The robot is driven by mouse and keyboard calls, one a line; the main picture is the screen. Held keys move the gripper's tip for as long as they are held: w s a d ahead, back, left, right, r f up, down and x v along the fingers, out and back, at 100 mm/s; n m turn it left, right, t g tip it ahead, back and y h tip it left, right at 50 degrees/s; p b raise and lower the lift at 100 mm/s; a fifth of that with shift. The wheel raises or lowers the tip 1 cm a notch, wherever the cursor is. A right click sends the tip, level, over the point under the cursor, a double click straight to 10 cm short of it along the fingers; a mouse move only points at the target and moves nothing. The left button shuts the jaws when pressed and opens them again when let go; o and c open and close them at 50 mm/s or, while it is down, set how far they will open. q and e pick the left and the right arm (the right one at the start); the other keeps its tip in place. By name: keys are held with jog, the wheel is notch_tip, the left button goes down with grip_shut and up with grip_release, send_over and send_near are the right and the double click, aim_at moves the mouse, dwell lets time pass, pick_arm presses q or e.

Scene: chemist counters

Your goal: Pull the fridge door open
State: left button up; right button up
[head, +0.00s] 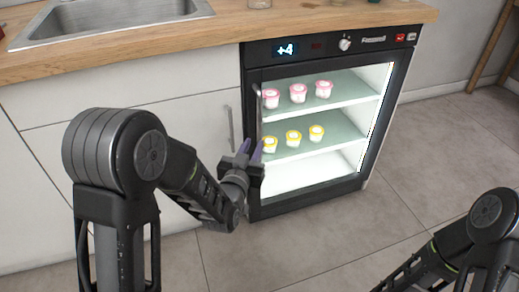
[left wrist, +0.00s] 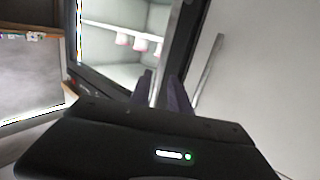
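The fridge (head: 318,190) is a dark-framed under-counter unit with a lit glass door, and the door looks closed. Its slim vertical handle (head: 258,112) runs along the door's left edge. My left gripper (head: 250,147) is at the lower part of this handle, with its two purple fingers apart. In the left wrist view the fingers (left wrist: 162,92) point toward the fridge door's edge, and the handle (left wrist: 170,50) seems to run down between them. Contact with the handle cannot be told. My right arm shows at the lower right, but its gripper is out of view.
Pink-lidded jars (head: 298,92) and yellow-lidded jars (head: 293,137) stand on the fridge shelves. A white cabinet (head: 125,90) with its own vertical handle (head: 230,128) is close left of my gripper. The wooden counter (head: 215,25) is above. The floor (head: 400,190) in front is clear.

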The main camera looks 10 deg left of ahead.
aim_at(259, 127)
pick_arm(q)
jog(key=shift+w+a+r+t, duration=0.1)
jog(key=shift+w+r+t, duration=0.1)
jog(key=shift+r+t, duration=0.35)
pick_arm(e)
jog(key=shift+w+f, duration=0.1)
jog(key=shift+f, duration=0.6)
pick_arm(q)
jog(key=shift+r, duration=0.1)
